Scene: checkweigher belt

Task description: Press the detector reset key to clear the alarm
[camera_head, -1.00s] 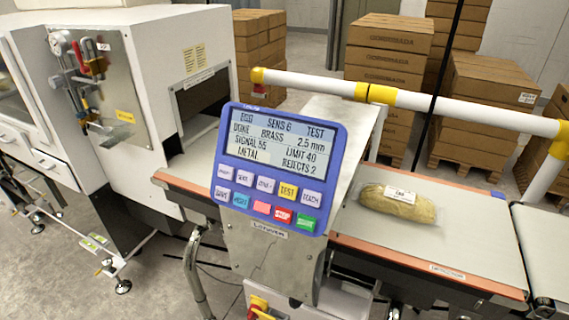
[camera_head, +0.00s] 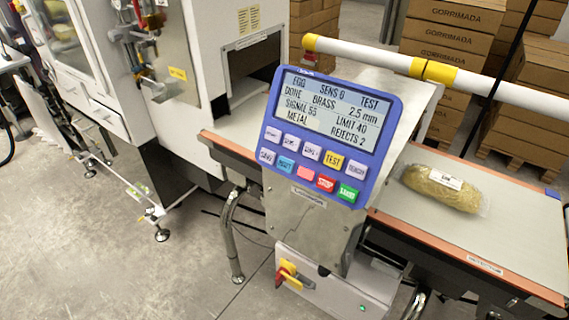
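The blue detector control panel (camera_head: 327,185) is tilted on a metal housing (camera_head: 310,215) over the belt. Its screen (camera_head: 333,110) reads SENS 6, TEST, BRASS 2.5 mm, SIGNAL 55, LIMIT 40, METAL, REJECTS 2. Two rows of keys lie below. The lower row holds a lavender key (camera_head: 267,156), a cyan key (camera_head: 286,163), a pink key (camera_head: 306,173), a red STOP key (camera_head: 326,183) and a green START key (camera_head: 348,193). The reset key's lettering is too small to read surely. A yellow TEST key (camera_head: 333,159) is in the upper row. Neither gripper is in view.
A wrapped loaf-like pack (camera_head: 441,187) lies on the belt (camera_head: 520,215) right of the panel. A white guard rail (camera_head: 385,62) with yellow joints runs behind it. A red and yellow switch (camera_head: 289,275) is on the lower box. Open floor lies front left.

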